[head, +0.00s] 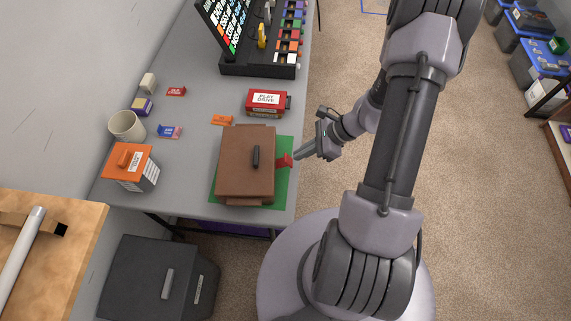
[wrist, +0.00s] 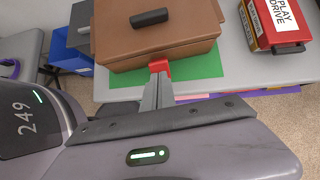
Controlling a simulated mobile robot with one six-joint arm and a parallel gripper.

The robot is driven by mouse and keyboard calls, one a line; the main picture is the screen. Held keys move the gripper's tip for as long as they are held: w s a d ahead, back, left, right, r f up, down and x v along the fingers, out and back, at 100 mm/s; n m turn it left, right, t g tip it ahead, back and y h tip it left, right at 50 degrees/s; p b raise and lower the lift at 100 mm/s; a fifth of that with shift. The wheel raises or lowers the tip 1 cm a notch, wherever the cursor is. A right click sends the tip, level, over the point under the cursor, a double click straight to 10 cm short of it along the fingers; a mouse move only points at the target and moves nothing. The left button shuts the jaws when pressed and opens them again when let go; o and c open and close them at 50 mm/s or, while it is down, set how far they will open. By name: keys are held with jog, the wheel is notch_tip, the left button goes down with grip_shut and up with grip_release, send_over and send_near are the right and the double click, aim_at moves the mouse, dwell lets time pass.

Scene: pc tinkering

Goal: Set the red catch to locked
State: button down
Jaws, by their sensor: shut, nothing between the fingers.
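The red catch (head: 284,161) sticks out from the right side of a brown box (head: 235,163) with a dark handle on its lid. The box stands closed on a green mat (head: 222,201) on the grey table. My gripper (head: 299,156) is at the table's right edge, its fingers shut and pointing at the catch. In the wrist view the fingertips (wrist: 157,78) are right at the red catch (wrist: 159,66) and partly cover it. They look to be touching it or very close. The catch's locked or unlocked marking cannot be read.
A red "PLAY DRIVE" box (head: 267,101) stands behind the brown box. An orange piece (head: 222,119), an orange-topped box (head: 130,163) and a cup (head: 127,125) are on the table. The floor right of the table is open around my arm.

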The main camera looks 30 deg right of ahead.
jog(key=shift+a+f, duration=0.2)
jog(key=shift+f, duration=0.05)
jog(key=shift+w, duration=0.1)
jog(key=shift+s+d+r, duration=0.25)
jog(key=shift+d+r, duration=0.1)
jog(key=shift+d, duration=0.2)
jog(key=shift+w+a+f+b, duration=0.3)
jog(key=shift+a+f+b, duration=0.05)
jog(key=shift+a+b, duration=0.15)
jog(key=shift+w+a+f+b, duration=0.25)
jog(key=shift+a+f+b, duration=0.05)
jog(key=shift+a+b, duration=0.2)
dwell(2.9)
